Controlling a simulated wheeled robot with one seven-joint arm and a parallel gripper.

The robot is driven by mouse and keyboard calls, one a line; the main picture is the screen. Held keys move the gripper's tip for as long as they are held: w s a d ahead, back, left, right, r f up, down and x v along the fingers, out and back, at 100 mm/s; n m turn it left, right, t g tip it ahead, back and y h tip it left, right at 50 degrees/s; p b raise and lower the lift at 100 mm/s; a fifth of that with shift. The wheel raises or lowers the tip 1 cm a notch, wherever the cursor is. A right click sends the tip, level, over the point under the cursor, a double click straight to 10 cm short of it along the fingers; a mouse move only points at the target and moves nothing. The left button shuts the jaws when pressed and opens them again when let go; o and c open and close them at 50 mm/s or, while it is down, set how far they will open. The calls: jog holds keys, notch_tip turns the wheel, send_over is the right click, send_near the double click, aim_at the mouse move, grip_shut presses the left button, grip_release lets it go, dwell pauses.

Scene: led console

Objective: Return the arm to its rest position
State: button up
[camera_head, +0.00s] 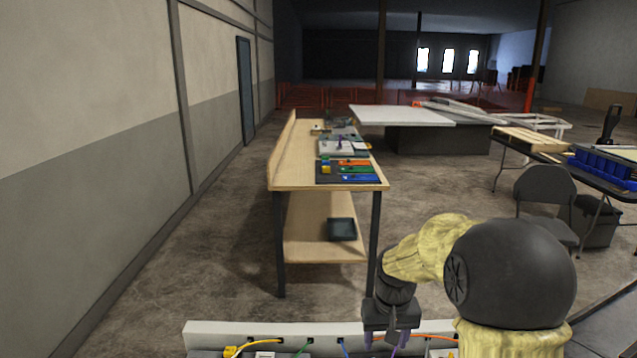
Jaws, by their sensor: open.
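My arm, in yellow and black, shows in the head view at the lower right, bent over to the left. My gripper (390,339) hangs at its end, pointing down, with its fingers open. It is in front of or above the white console (222,330) along the bottom edge. I cannot tell whether the fingers touch anything there. Coloured cables run on the console: a yellow one (245,345), a green one (302,347), a blue one (344,351) and an orange one (430,337). The console's lower part is cut off by the frame.
A wooden workbench (291,182) stands ahead, with coloured trays on top and a dark bin (342,229) on its lower shelf. A wall runs along the left. A black chair (545,195) and a table with blue bins (600,168) stand right. Floor is bare left of the bench.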

jog(key=s+t+p, duration=0.1)
jog(key=s, duration=1.5)
jog(key=shift+s+d+f+t, duration=0.3)
jog(key=shift+s+d+f, duration=0.05)
jog(key=shift+f, duration=0.1)
